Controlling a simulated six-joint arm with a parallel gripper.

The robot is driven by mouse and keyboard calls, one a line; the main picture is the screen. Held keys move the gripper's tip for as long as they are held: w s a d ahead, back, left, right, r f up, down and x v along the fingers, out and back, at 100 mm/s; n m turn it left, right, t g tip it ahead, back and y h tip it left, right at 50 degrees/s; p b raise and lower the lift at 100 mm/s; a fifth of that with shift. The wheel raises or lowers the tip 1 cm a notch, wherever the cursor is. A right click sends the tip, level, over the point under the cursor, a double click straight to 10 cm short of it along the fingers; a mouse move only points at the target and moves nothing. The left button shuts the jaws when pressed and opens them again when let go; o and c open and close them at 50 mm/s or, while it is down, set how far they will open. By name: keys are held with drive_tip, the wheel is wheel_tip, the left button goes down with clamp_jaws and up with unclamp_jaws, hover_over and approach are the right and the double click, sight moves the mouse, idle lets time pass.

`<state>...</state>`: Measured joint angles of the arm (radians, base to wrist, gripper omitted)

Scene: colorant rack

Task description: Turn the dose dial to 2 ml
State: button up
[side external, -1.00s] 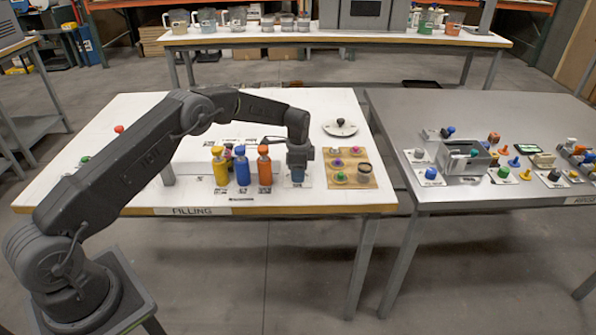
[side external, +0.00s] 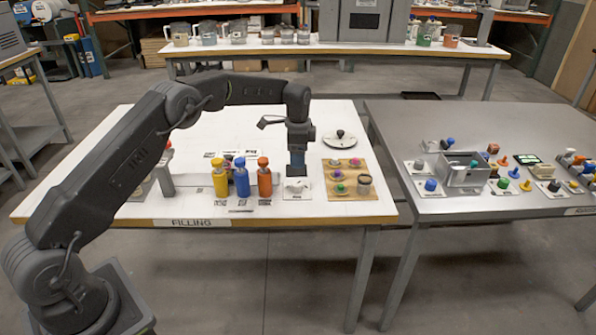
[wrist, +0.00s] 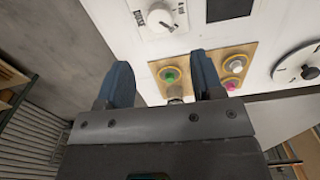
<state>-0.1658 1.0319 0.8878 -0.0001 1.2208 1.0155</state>
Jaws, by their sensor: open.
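The dose dial (side external: 297,186) is a white knob on a white plate near the front edge of the filling table. In the wrist view, its knob (wrist: 160,18) shows at the top beside a small dark label, with marks around it. A ridge on the knob points toward the lower right of that view. The numbers are too small to read. My gripper (side external: 297,171) is above the dial, pointing down and apart from it. In the wrist view my gripper (wrist: 165,75) has its two blue fingers wide apart with nothing between them.
Yellow (side external: 220,178), blue (side external: 242,178) and orange (side external: 264,178) bottles stand just left of the dial. A wooden board (side external: 352,193) with several coloured knobs lies to the right. A white disc (side external: 340,144) with a black knob is behind it. The table's back left is mostly clear.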

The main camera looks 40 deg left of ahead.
sight(297, 183)
wheel_tip(297, 183, up, 4)
drive_tip(key=shift+f, duration=0.1)
idle(0.4)
wheel_tip(297, 183, down, 14)
drive_tip(key=m, duration=0.4)
drive_tip(key=shift+a, duration=0.1)
idle(0.3)
